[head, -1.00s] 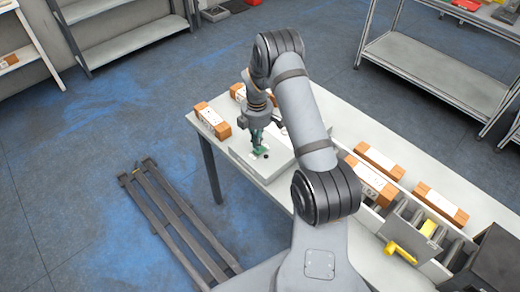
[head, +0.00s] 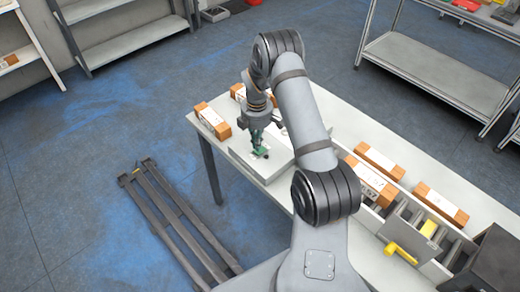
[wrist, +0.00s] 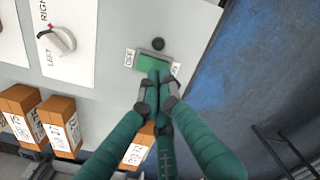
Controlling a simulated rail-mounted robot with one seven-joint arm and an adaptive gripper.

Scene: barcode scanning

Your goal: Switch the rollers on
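A light control panel (wrist: 105,85) lies under my gripper in the wrist view; it also shows on the table in the head view (head: 279,160). It carries a green switch (wrist: 152,62) between two small white labels, which are too small to read surely. A black round button (wrist: 158,44) sits beside the switch. My gripper (wrist: 160,76) has its green fingertips together, with nothing seen between them. The tips are at the switch's edge and cover part of it; I cannot tell whether they touch. In the head view my gripper (head: 260,152) points down over the panel.
A knob (wrist: 62,40) marked LEFT and RIGHT is on a white plate at the wrist view's upper left. Several labelled brown boxes (head: 212,121) stand on the table (head: 335,110). A yellow-handled scanner-like item (head: 402,252) lies at the right.

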